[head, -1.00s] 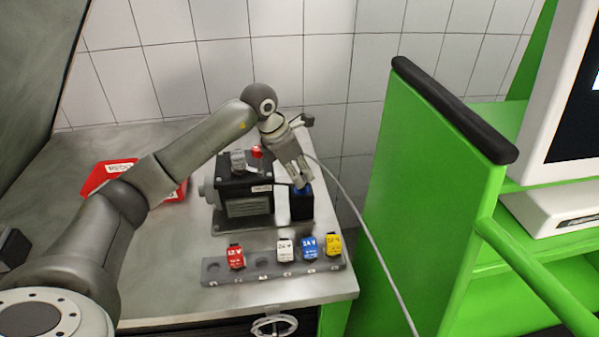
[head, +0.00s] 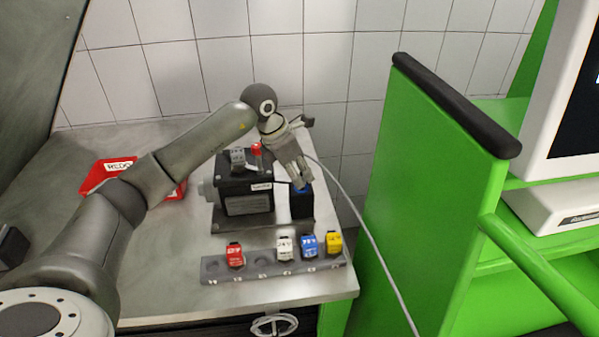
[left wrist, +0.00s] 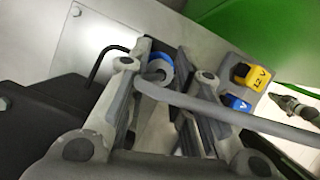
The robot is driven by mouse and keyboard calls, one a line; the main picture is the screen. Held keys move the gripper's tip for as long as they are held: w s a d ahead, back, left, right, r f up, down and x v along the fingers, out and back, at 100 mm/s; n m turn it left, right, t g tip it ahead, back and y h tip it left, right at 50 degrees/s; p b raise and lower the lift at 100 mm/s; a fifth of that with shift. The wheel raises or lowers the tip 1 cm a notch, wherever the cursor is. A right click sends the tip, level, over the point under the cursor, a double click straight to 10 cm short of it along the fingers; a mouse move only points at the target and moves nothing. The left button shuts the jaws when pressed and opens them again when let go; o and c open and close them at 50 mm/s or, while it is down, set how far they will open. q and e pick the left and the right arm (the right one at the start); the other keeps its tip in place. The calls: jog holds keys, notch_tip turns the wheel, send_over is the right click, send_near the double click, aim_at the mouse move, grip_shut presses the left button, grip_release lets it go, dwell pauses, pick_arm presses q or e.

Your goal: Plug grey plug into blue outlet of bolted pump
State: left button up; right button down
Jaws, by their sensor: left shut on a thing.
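The pump (head: 246,198) is a dark block on a flat base plate on the metal table. The blue outlet (head: 302,190) tops a black post at the pump's right. In the left wrist view it is a blue ring (left wrist: 160,54). My left gripper (head: 300,182) points down just over this outlet. In the left wrist view my left gripper (left wrist: 165,95) is shut on the grey plug (left wrist: 158,68), which appears at the blue ring. I cannot tell how deep the plug sits. Its grey cable crosses between the fingers. My right gripper is not in view.
A grey rack (head: 265,267) in front of the pump holds a red plug (head: 234,256), a white plug (head: 284,248), a blue plug (head: 308,245) and a yellow plug (head: 334,243). A red bin (head: 105,173) stands at the left. A green cart (head: 430,190) borders the table's right.

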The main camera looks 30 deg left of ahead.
pick_arm(q)
jog(key=shift+f+b, duration=0.45)
jog(key=shift+f, duration=0.2)
jog(key=o, duration=1.4)
jog(key=shift+c, duration=0.2)
jog(key=shift+r, duration=0.1)
jog(key=shift+r+p, duration=2.55)
jog(key=shift+r, duration=1.4)
